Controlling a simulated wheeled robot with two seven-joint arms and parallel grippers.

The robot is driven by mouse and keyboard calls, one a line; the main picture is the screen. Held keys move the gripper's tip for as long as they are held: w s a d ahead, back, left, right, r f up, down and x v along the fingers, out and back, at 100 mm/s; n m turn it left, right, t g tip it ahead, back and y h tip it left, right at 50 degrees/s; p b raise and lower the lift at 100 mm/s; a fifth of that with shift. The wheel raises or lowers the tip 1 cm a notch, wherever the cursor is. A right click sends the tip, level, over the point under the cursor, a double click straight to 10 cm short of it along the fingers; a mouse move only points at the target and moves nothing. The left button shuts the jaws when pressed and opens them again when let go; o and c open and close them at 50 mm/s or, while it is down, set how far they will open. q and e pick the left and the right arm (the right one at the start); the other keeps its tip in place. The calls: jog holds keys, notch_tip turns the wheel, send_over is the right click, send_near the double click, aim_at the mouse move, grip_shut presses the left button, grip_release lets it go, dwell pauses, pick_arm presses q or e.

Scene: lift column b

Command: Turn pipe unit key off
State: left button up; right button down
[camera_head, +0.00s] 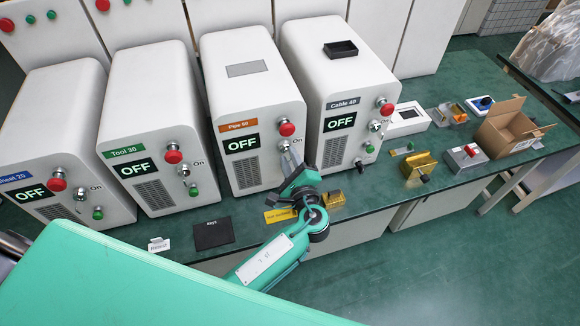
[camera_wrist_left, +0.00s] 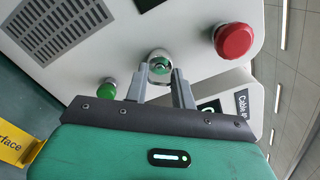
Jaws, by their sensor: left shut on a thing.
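The white pipe unit (camera_head: 255,90) stands third from the left, with an orange "Pipe 50" label and a display (camera_head: 241,143) reading OFF. Its red button (camera_head: 287,129) sits above the key spot. My left gripper (camera_head: 291,155) reaches up to the unit's front, just below the red button, and covers the key in the head view. In the left wrist view, the round silver key switch (camera_wrist_left: 160,63) lies between the fingertips. The gripper is shut on the key, whose exact angle is hard to tell. My right gripper is in neither view.
The Cable 40 unit (camera_head: 335,75) stands close on the right, the Tool 30 unit (camera_head: 150,110) on the left. Both displays read OFF. A yellow sign (camera_head: 279,215) and a black panel (camera_head: 213,233) lie on the green table. A cardboard box (camera_head: 508,128) stands far right.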

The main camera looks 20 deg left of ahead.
pick_arm(q)
jog(key=shift+f+n+b, duration=0.15)
jog(key=shift+n+b, duration=3.55)
jog(key=shift+b, duration=0.75)
jog(key=o, duration=1)
